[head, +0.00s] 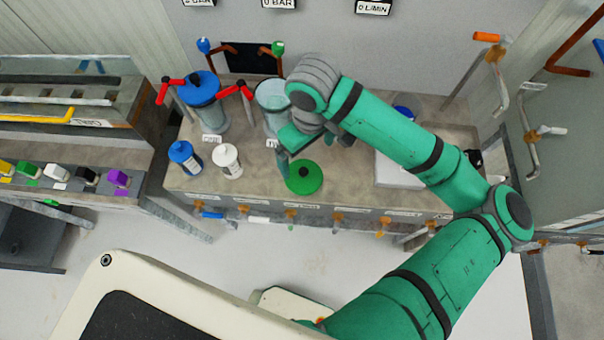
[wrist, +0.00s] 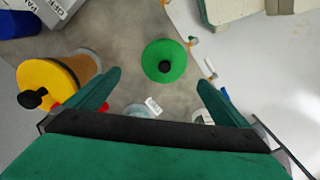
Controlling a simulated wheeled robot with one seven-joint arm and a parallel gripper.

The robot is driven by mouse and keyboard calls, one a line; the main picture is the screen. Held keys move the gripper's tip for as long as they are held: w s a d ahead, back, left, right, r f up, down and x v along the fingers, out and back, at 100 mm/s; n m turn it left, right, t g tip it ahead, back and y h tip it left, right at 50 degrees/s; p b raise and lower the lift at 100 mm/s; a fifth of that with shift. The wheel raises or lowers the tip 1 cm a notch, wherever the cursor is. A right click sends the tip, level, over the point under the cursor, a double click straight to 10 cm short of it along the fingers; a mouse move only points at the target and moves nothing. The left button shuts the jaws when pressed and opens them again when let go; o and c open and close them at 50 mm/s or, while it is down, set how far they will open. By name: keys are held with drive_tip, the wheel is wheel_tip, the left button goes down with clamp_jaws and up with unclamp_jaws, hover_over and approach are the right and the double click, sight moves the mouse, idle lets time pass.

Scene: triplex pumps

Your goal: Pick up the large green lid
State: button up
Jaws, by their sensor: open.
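The large green lid (head: 304,178) is a round green disc with a black knob. It lies on the bench top near the front edge. In the wrist view the green lid (wrist: 164,61) lies ahead of my gripper, roughly centred between the fingers. My gripper (head: 285,158) is just left of and above the lid in the head view. In the wrist view my gripper (wrist: 155,88) has its two green fingers wide apart with nothing between them. The lid stands apart from the fingers.
An open clear container (head: 272,98) stands behind the lid. A blue-lidded container (head: 200,92), a blue bottle (head: 185,158) and a white bottle (head: 227,160) stand to the left. A yellow-lidded container (wrist: 50,82) is near the left finger. Valves line the bench front.

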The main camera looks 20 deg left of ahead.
sight(304, 171)
drive_tip(key=shift+s+a+r, duration=0.2)
drive_tip(key=shift+a, duration=0.1)
drive_tip(key=shift+f, duration=0.2)
drive_tip(key=shift+s+f, duration=0.2)
drive_tip(key=shift+f, duration=4.9)
drive_tip(key=c, duration=0.9)
